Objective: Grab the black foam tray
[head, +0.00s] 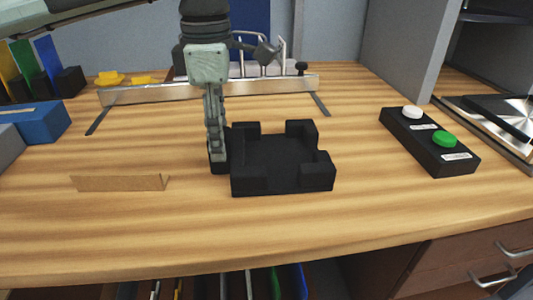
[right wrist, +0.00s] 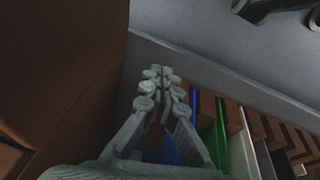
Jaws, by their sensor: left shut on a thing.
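The black foam tray (head: 282,178) sits on the wooden workbench in the head view, a low block with raised corners and a recessed middle. My left gripper (head: 219,168) comes down from above at the tray's left side. It is shut on the tray's left wall, its fingers upright and low by the bench top. Whether the tray is lifted at all is hard to tell; it looks level and at bench height. My right gripper (right wrist: 161,75) shows only in the right wrist view, its fingertips together with nothing visible between them, away from the tray.
A black button box (head: 430,140) with white and green buttons stands to the right. A cardboard strip (head: 120,183) lies left of the tray. A metal rail (head: 150,95) runs behind, a blue bin (head: 42,122) stands far left. The bench front is clear.

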